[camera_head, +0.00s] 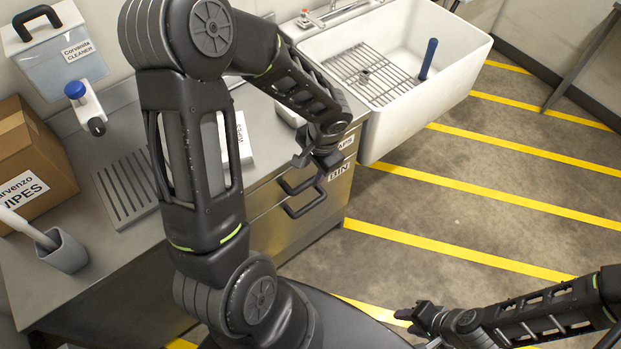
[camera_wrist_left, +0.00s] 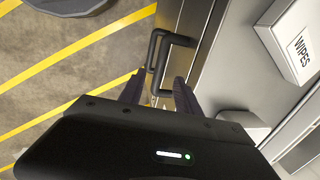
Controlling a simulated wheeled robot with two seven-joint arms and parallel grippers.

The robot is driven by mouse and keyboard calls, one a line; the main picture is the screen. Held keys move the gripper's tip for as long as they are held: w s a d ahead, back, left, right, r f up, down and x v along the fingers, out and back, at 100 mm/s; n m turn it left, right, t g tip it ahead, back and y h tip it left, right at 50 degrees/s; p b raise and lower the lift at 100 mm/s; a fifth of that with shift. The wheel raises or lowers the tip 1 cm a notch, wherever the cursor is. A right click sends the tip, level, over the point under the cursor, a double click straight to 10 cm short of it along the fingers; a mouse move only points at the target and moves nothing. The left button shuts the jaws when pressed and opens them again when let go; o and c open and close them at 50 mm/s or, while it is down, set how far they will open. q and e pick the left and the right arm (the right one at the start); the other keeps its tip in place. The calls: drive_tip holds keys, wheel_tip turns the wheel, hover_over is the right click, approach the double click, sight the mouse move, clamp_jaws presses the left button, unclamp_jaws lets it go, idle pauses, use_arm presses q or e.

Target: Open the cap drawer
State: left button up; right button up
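The cap drawer (camera_head: 346,155) is the top drawer at the right end of the metal counter, with a partly covered label ending in "APS". It looks shut. Its dark bar handle (camera_head: 291,187) sticks out from the front. My left gripper (camera_head: 312,161) is at this handle and hides part of it. In the left wrist view the two fingers (camera_wrist_left: 158,88) stand apart, with a dark handle bar (camera_wrist_left: 164,68) showing between and beyond them. I cannot tell whether they touch it. My right gripper (camera_head: 410,317) is low at the right over the floor, away from the drawers; its opening is unclear.
A lower drawer with a similar handle (camera_head: 306,210) sits just below. A white sink (camera_head: 450,75) stands to the right. The counter holds a wipes carton (camera_head: 35,160), a grey cup (camera_head: 65,252) and a white wipes box (camera_wrist_left: 296,42). The striped floor (camera_head: 470,215) before the drawers is clear.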

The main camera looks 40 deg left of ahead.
sight(309, 182)
use_arm(q)
drive_tip(key=f, duration=0.3)
drive_tip(key=a+f, duration=0.1)
drive_tip(key=f, duration=0.2)
drive_tip(key=shift+w+a+f, duration=0.15)
drive_tip(key=shift+w+f, duration=0.05)
drive_tip(key=shift+f, duration=0.2)
drive_tip(key=shift+c, duration=0.3)
clamp_jaws()
idle(0.7)
